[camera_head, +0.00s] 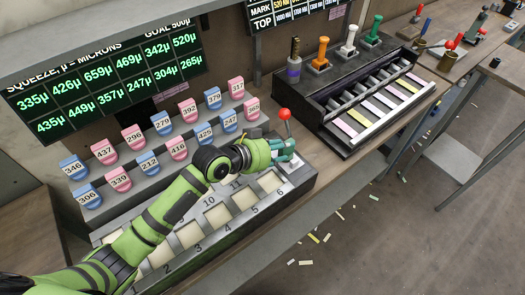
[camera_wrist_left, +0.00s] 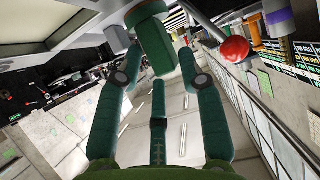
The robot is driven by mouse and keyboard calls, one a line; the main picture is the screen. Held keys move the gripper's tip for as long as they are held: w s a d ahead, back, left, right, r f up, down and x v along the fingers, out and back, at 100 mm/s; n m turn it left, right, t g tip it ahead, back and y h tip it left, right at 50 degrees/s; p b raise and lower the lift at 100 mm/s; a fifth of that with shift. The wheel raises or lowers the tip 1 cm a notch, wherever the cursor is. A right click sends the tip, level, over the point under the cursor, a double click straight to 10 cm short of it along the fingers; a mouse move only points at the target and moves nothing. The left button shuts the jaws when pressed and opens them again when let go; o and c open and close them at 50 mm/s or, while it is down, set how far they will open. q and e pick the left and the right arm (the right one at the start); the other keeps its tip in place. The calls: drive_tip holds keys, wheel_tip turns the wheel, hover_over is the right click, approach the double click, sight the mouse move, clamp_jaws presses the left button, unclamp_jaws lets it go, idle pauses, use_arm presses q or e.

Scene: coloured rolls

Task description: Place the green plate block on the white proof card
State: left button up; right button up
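My left gripper (camera_head: 284,152) reaches over the right end of the numbered tray, close to the red-knobbed lever. In the left wrist view its fingers (camera_wrist_left: 160,62) stand on both sides of a dark green block with a wider rounded top, which looks like the green plate block (camera_wrist_left: 156,40). White cards or pads lie in the tray's slots, one being a white card (camera_head: 243,197); which one is the proof card I cannot tell. My left arm hides part of the tray. My right gripper is not in view.
The red-knobbed lever (camera_head: 285,114) stands right beside the gripper. Pink and blue numbered tags stand on steps behind the tray. A black rack (camera_head: 345,150) with coloured strips and several coloured handles is to the right. Paper scraps lie on the floor.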

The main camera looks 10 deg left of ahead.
use_arm(q)
drive_tip(key=b+v, duration=0.1)
drive_tip(key=v, duration=0.9)
drive_tip(key=shift+b, duration=0.35)
